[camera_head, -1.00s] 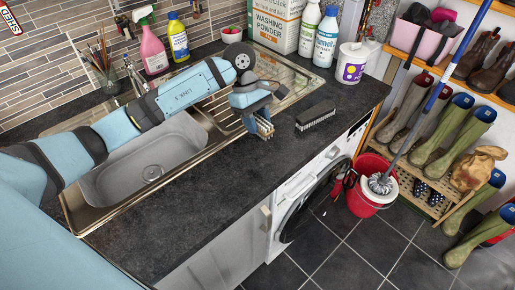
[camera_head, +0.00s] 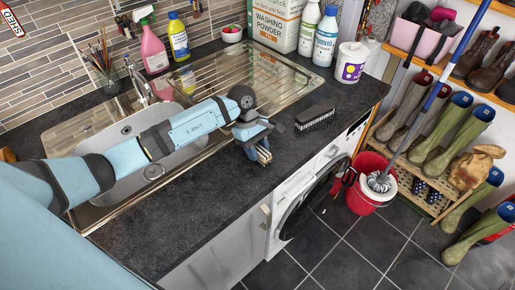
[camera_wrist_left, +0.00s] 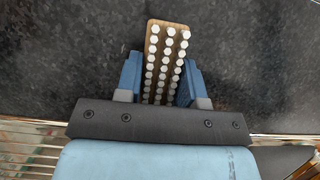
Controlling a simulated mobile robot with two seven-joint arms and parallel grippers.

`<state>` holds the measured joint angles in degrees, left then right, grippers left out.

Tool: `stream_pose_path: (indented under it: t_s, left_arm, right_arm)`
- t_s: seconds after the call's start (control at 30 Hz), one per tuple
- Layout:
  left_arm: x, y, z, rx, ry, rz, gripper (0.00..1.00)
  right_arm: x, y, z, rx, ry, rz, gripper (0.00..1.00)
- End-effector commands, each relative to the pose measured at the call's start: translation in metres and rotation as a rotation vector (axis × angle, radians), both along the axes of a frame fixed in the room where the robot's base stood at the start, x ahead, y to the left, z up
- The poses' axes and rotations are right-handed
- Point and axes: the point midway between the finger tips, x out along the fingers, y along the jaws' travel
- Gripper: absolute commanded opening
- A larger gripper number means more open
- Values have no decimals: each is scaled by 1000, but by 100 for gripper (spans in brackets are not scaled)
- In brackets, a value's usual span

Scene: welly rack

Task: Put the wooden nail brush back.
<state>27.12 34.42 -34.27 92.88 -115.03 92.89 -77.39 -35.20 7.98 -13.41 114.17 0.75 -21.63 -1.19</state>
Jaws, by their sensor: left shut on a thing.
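The wooden nail brush (camera_wrist_left: 166,62) is a small tan block with rows of white bristle tufts, which face the left wrist camera. My left gripper (camera_wrist_left: 160,82) is shut on it, with one blue finger on each side. In the head view, my left gripper (camera_head: 258,146) holds the nail brush (camera_head: 264,156) over the dark worktop, in front of the steel drainer. I cannot tell whether the brush touches the worktop. My right gripper is not in view.
A black brush (camera_head: 315,116) lies on the worktop (camera_head: 205,205) to the right of my left gripper. The sink (camera_head: 130,185) and drainer (camera_head: 275,80) are behind. Bottles and a white tub (camera_head: 351,62) stand along the back. The front worktop is clear.

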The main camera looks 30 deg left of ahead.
Motion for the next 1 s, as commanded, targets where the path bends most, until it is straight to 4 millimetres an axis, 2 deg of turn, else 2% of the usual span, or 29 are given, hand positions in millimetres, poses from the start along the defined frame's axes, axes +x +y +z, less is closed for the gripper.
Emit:
stream_pose_path:
  t_s: [0.17, 0.2, 0.27, 0.3, 0.53, 0.67, 0.7, 0.77, 1.0]
  left_arm:
    - [0, 0, -5, 0, 0, 0, 10]
    - [0, 0, -3, 0, 0, 0, 45]
    - [0, 0, -3, 0, 0, 0, 58]
    - [0, 0, -3, 0, 0, 0, 61]
    - [0, 0, -2, 0, 0, 0, 61]
    - [0, 0, 4, -1, 0, 0, 61]
    - [2, 3, 6, 0, -3, 1, 61]
    - [3, 7, 15, 1, -4, 0, 61]
    - [10, 26, 63, 3, -4, 0, 61]
  right_arm:
    - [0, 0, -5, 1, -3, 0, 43]
    - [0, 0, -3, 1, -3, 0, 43]
    - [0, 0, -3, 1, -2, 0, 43]
    - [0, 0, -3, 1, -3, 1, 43]
    - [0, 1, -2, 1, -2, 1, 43]
    - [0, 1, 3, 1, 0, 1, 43]
    - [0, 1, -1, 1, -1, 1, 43]
    - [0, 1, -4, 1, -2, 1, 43]
    - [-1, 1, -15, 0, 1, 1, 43]
